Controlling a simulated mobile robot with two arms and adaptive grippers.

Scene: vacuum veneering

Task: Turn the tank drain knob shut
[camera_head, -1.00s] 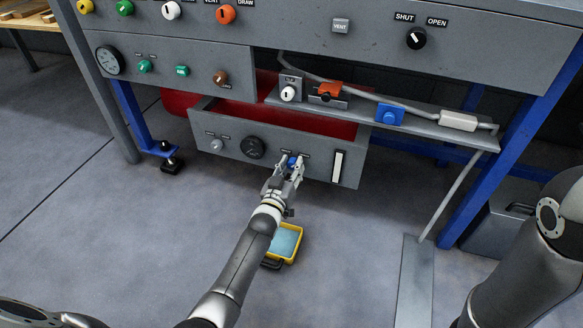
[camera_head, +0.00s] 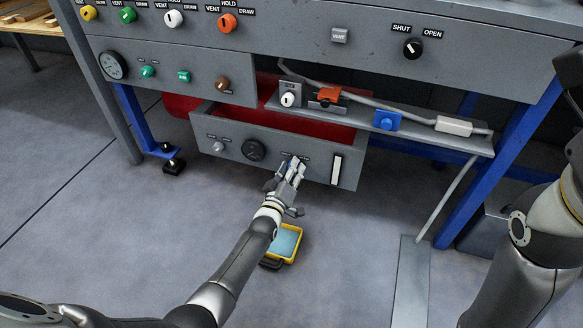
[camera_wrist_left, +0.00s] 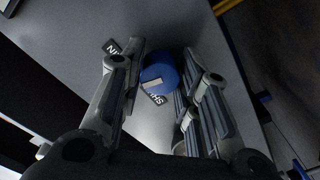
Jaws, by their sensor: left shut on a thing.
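The tank drain knob, blue with a white pointer bar, shows in the left wrist view (camera_wrist_left: 158,76) on the grey panel front between two labels. The label on one side reads partly "SH"; the other is mostly covered by a finger. My left gripper (camera_head: 294,168) is shut on the knob, with a finger on each side; it also shows in the left wrist view (camera_wrist_left: 155,90). In the head view the fingers largely hide the knob on the low grey box (camera_head: 325,172). My right arm is at the right edge, with no fingertips visible.
A gauge (camera_head: 254,150) and a pale knob (camera_head: 219,147) sit left of my gripper on the box front. A sight strip (camera_head: 337,169) is to its right. A shelf (camera_head: 440,138) juts out above.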

